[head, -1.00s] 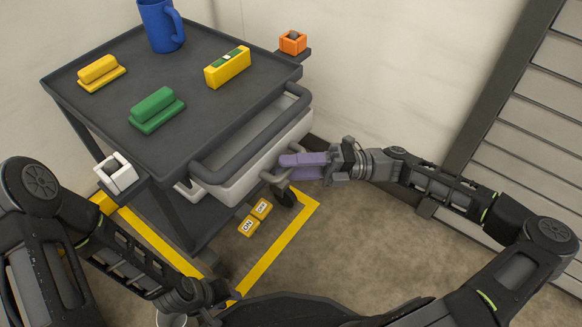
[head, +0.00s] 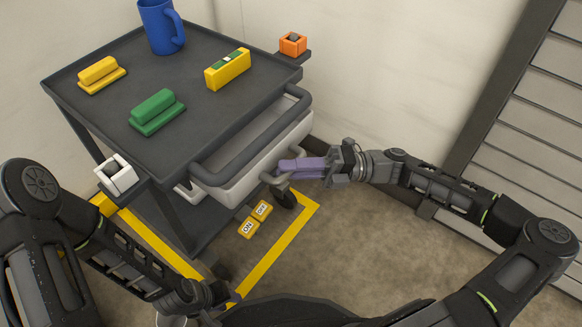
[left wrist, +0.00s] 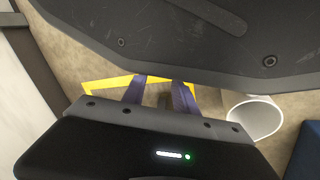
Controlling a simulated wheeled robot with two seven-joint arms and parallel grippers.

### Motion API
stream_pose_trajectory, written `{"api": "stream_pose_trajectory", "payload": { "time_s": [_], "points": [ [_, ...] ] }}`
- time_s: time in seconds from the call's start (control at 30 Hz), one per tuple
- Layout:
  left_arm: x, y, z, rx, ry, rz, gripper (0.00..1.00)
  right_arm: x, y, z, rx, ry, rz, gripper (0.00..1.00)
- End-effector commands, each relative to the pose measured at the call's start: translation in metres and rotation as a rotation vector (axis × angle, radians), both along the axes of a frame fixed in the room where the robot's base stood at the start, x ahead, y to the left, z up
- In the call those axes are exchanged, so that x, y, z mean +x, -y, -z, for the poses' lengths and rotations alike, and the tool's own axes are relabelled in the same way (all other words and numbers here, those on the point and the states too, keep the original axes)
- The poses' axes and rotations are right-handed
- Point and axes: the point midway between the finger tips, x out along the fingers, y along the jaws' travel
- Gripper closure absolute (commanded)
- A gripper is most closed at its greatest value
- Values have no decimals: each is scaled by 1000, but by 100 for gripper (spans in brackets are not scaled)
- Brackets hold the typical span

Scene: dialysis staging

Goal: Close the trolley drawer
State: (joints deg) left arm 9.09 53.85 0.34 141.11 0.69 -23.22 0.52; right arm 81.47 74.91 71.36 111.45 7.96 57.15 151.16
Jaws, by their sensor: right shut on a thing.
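The trolley (head: 150,85) has a dark grey top. Its pale grey drawer (head: 243,182) sticks out below the dark push bar (head: 240,155), so it stands partly open. A grey drawer handle (head: 272,180) is on its front. My right gripper (head: 287,172) has its purple fingers shut on this handle, and they partly hide it. My left gripper is low at the bottom of the head view, where its fingers are hard to make out. In the left wrist view, the left gripper's purple fingers (left wrist: 160,95) are apart and empty over the floor.
On the trolley top are a blue mug (head: 161,25), yellow block (head: 100,73), green block (head: 156,109) and yellow level (head: 227,68). White (head: 117,175) and orange (head: 292,43) holders sit at its corners. Yellow tape (head: 285,240) marks the floor. A white cup (left wrist: 254,118) is near my left gripper.

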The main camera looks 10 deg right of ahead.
Motion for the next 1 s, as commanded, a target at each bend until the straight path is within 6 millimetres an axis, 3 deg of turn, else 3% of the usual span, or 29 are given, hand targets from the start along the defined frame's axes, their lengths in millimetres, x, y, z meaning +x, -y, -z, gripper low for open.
{"api": "stream_pose_trajectory", "payload": {
  "time_s": [0.77, 0.87, 1.0],
  "points": [
    [0, 0, 0, 0, 0, 0, 65, 0, 0, 0, -1, 0, 0, 100],
    [-1, 0, -7, 0, -2, 1, 65, 1, -2, -2, 1, -2, -4, 100],
    [-4, 1, -30, -4, -10, 7, 65, 6, -9, -8, 12, -12, -18, 100]
  ]
}}
